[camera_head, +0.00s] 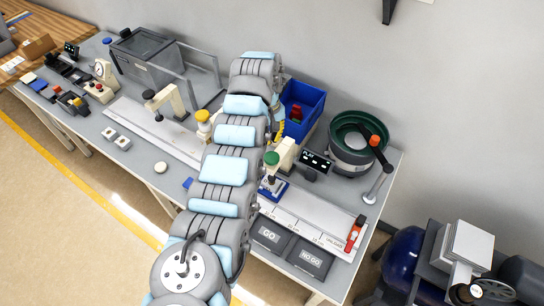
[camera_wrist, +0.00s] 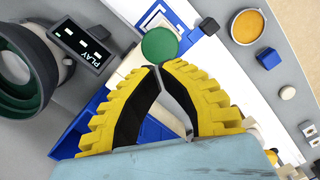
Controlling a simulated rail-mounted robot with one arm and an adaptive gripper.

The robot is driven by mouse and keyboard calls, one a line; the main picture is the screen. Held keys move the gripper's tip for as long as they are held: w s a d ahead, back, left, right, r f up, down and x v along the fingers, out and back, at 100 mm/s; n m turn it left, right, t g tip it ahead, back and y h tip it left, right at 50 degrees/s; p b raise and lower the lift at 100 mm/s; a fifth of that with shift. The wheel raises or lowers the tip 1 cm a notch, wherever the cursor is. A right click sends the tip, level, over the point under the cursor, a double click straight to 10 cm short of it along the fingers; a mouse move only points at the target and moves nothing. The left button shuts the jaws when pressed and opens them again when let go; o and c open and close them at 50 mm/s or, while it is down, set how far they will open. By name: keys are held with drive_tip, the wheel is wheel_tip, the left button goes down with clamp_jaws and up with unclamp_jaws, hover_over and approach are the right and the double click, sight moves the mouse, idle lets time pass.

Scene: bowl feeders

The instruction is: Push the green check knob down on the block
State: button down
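The green check knob (camera_head: 271,158) sits on top of a cream-coloured press stand (camera_head: 286,153), above a blue block (camera_head: 273,188) on the bench. In the wrist view the round green knob (camera_wrist: 160,45) is just beyond my fingertips, near the top centre. My gripper (camera_wrist: 163,67) has yellow ribbed fingers with their tips together and nothing visible between them. Whether the tips touch the knob I cannot tell. In the head view only a bit of yellow finger (camera_head: 279,130) shows beside my arm, which hides the rest. Part of the block (camera_wrist: 155,14) shows beyond the knob.
A PLAY display (camera_head: 315,161) stands right of the press, with a green-lined bowl feeder (camera_head: 351,144) beyond it. A blue bin (camera_head: 302,107) is behind. GO (camera_head: 269,234) and NO GO (camera_head: 311,258) trays lie in front. A yellow-topped press (camera_head: 203,123) stands left of my arm.

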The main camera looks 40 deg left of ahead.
sight(272, 157)
drive_tip(key=shift+s+d+f+b, duration=0.15)
drive_tip(key=shift+f+b, duration=0.5)
drive_tip(key=shift+f, duration=1.05)
drive_tip(key=shift+d+f+b, duration=0.2)
drive_tip(key=shift+f+b, duration=0.45)
drive_tip(key=shift+f, duration=1)
